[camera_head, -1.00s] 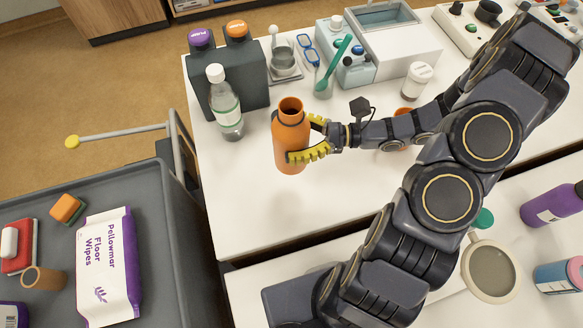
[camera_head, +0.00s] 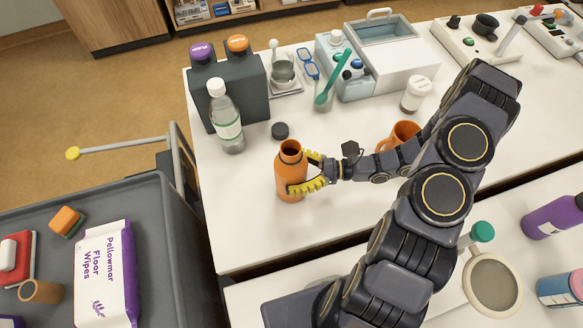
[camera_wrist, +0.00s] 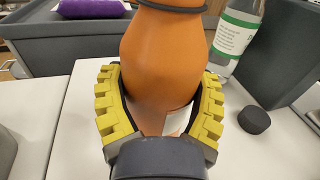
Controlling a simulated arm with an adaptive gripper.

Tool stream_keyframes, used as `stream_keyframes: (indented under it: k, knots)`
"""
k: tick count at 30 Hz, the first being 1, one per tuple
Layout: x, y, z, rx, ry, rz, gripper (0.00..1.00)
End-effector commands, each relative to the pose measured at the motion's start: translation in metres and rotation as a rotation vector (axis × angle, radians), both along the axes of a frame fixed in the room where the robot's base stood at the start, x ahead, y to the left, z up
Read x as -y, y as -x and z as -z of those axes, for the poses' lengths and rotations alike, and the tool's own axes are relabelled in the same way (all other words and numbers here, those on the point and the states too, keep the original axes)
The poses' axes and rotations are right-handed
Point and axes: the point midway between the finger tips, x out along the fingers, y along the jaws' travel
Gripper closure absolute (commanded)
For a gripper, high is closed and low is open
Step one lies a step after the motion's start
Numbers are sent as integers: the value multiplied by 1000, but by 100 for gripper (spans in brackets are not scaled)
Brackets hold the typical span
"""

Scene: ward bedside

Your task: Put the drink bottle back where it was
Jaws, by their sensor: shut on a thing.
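The drink bottle, taken to be the orange one (camera_head: 290,175), stands upright and uncapped over the white table's front left part. My gripper (camera_head: 307,172) reaches it from the right, its yellow fingers shut around the body. In the wrist view the bottle (camera_wrist: 165,55) fills the space between both fingers (camera_wrist: 160,95). I cannot tell whether its base touches the table, as the gripper hides it in the wrist view. A small dark cap (camera_head: 280,131) lies on the table behind the bottle; it also shows in the wrist view (camera_wrist: 254,120).
A clear bottle with a green label (camera_head: 228,128) stands behind left, before a dark box (camera_head: 245,85). An orange mug (camera_head: 402,134) is right, near my arm. A grey cart (camera_head: 165,270) stands left. The white table (camera_head: 235,215) is bare left of and in front of the bottle.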

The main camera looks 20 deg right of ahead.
Motion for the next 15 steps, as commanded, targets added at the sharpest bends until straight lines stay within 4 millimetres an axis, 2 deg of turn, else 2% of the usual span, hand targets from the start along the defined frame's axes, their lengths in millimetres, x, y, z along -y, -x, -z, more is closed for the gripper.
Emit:
stream_keyframes:
  k: [3, 4, 6, 15]
  knots:
    - [0, 0, 3, 0, -2, 0, 66]
    - [0, 0, 3, 0, -2, -1, 24]
    - [0, 0, 2, -1, -1, -1, 0]
    - [0, 0, 2, 0, -1, 0, 0]
